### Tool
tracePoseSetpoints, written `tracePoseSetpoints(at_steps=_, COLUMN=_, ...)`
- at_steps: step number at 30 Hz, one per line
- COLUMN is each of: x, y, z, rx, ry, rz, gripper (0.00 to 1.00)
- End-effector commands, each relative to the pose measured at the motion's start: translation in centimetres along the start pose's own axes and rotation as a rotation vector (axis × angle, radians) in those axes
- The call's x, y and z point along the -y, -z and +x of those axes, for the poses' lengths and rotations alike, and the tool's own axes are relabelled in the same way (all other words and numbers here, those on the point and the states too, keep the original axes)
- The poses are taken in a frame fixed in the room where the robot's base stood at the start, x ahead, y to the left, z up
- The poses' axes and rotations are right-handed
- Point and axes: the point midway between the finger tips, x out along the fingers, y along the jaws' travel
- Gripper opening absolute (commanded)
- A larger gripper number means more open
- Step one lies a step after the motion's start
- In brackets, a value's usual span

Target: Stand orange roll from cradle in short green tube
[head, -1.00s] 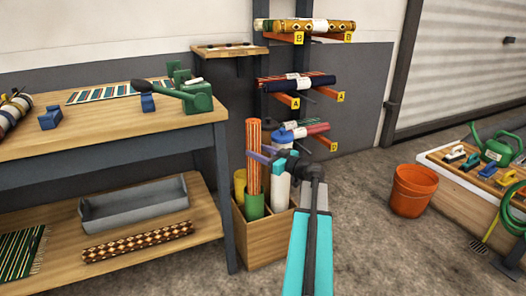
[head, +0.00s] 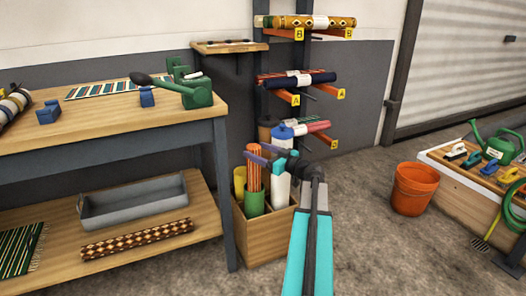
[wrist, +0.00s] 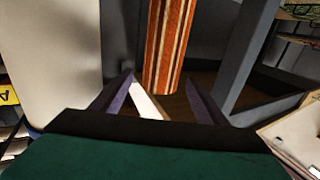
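The orange striped roll (head: 254,174) stands upright in the short green tube (head: 254,204), its upper part rising above the rim. The tube stands in a wooden box (head: 268,241) beside the table. My gripper (head: 263,158) is at the roll's upper end, its purple fingers spread. In the wrist view the roll (wrist: 168,45) shows between and beyond the open fingers (wrist: 160,85), with no clear grip on it. The roll's lower end is hidden inside the tube.
A yellow tube (head: 239,182) and a white tube (head: 280,190) stand beside the green one. The rack's cradles (head: 325,140) hold other rolls close behind my gripper. The wooden table (head: 120,122) is on the left, an orange bucket (head: 414,190) on the right.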

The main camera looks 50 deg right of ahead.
Motion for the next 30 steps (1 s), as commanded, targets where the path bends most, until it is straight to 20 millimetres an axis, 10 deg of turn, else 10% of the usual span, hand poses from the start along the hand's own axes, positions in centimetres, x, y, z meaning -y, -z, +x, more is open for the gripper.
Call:
tracePoseSetpoints(at_steps=14, x=0.0, y=-0.1, z=-0.9, rx=0.003, ry=-0.001, rz=0.0, gripper=0.67)
tracePoseSetpoints(at_steps=30, x=0.1, y=0.1, z=-8.5, rx=0.002, ry=-0.003, rz=0.001, gripper=0.67)
